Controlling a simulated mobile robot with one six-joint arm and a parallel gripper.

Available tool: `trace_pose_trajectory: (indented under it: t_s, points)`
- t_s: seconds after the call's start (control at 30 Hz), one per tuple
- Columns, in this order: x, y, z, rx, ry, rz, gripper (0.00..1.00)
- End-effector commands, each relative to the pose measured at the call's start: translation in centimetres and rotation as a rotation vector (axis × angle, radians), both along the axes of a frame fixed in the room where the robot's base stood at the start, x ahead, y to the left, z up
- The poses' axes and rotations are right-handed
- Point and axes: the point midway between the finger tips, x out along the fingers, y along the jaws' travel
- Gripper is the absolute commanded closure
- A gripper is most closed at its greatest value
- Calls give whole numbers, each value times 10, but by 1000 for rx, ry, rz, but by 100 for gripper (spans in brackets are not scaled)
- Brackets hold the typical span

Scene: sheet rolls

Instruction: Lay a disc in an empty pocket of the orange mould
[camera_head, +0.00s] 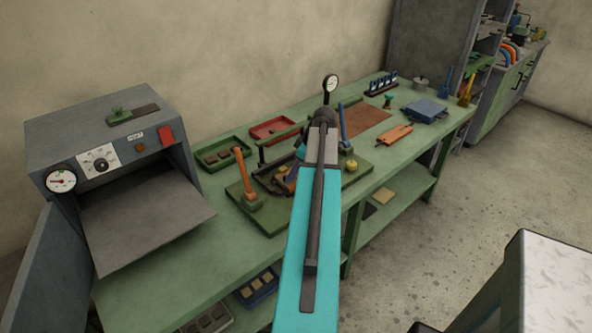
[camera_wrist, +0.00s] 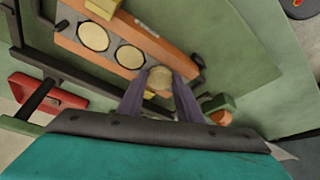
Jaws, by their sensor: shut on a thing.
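The orange mould (camera_wrist: 165,48) lies diagonally across the upper part of the wrist view, with a grey face set into it. Two round pale faces in a row, one farther left (camera_wrist: 93,35) and one nearer the middle (camera_wrist: 130,56), look like discs in pockets. My gripper (camera_wrist: 160,82) has its two purple fingers closed on a dull tan disc (camera_wrist: 160,77) at the right end of that row. I cannot tell whether this disc touches the mould. In the head view my arm hides most of the mould and the gripper.
A dark bar frame (camera_wrist: 50,68) runs beside the mould. The mould's fixture stands on a green board (camera_head: 270,222) with an orange-handled post (camera_head: 241,175). Green (camera_head: 222,153) and red (camera_head: 270,130) trays lie behind. An open grey oven (camera_head: 110,135) stands left.

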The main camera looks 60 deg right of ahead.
Motion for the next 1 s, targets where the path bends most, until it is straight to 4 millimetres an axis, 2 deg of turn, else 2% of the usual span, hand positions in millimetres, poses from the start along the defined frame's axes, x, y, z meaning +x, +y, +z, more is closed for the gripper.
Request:
trace_pose_trajectory:
  t_s: [0.3,0.33,0.43,0.47,1.0]
  points:
    - [-1,2,-6,5,9,2,90]
    - [-1,2,-6,6,9,2,65]
    - [-2,3,-7,8,10,3,48]
    - [-2,3,-7,8,10,3,46]
    - [-2,5,-4,10,13,7,46]
